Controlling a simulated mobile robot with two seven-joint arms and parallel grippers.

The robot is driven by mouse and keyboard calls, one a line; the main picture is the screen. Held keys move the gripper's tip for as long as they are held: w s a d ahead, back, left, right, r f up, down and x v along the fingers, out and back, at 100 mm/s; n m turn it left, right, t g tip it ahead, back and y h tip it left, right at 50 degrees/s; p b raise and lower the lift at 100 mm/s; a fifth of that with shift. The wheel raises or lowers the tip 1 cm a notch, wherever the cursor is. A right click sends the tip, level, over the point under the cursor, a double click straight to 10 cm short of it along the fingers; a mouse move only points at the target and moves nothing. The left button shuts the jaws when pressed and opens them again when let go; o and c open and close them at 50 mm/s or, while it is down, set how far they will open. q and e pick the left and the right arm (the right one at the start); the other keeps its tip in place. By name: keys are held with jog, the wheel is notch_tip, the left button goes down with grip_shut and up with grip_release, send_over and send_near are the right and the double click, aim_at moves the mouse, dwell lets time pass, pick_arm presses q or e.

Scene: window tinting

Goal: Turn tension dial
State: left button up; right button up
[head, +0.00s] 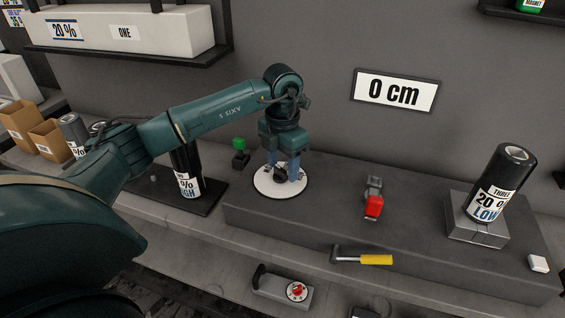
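A white round dial plate with a dark knob (281,177) at its middle sits on the left end of the dark grey bench block. My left gripper (283,175) points down over this dial, its two bluish fingers apart on either side of the knob. I cannot tell whether the fingers press on the knob or only stand around it. The dial's markings are too small to read and partly hidden by the gripper. My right gripper is not in view.
A "0 cm" sign (396,92) hangs on the wall. A green-topped knob (239,144) stands left of the dial. A shelf (135,57) overhangs at upper left.

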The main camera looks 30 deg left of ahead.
pick_arm(q)
notch_tip(320, 180, up, 13)
jog(key=shift+r, duration=0.1)
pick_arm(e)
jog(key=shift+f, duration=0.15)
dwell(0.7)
